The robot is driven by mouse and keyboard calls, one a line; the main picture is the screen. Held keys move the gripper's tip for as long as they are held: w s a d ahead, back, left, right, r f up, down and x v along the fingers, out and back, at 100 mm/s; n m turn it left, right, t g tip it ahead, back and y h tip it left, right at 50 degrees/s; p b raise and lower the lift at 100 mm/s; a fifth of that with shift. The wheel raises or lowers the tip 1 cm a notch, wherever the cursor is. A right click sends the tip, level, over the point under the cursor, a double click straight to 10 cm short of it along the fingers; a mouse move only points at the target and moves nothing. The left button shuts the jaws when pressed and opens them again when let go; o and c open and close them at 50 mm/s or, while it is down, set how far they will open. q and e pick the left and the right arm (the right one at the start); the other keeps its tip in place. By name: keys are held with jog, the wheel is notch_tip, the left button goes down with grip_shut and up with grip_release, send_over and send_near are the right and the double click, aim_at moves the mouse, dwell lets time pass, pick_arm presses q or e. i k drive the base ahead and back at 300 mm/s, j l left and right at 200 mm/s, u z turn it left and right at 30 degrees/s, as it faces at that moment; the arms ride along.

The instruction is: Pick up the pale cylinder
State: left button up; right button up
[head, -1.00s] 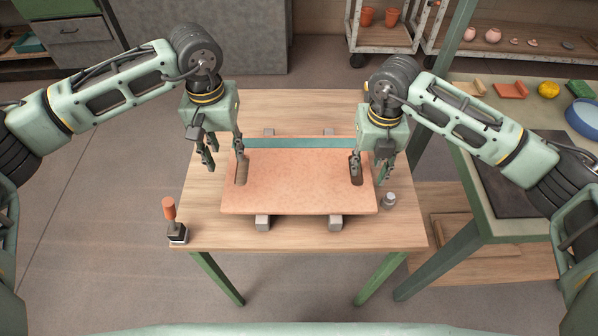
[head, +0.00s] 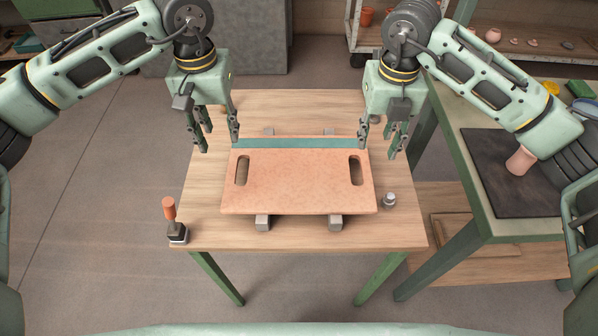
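A pale pink cylinder (head: 520,161) stands, slightly tilted in the picture, on the dark mat (head: 485,190) of the green table at right. My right arm partly covers its right side. My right gripper (head: 378,149) is open and empty above the far right corner of the board, well left of the cylinder. My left gripper (head: 217,144) is open and empty above the far left corner of the board. Both are apart from the cylinder.
A pinkish board (head: 300,182) with two slots rests on grey blocks (head: 263,222) on the wooden table (head: 300,235). An orange-handled stamp-like tool (head: 176,226) and a small grey metal object (head: 389,200) flank it. A teal strip (head: 295,143) lies along its far edge.

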aim_at(518, 164)
jog(key=k, duration=1.5)
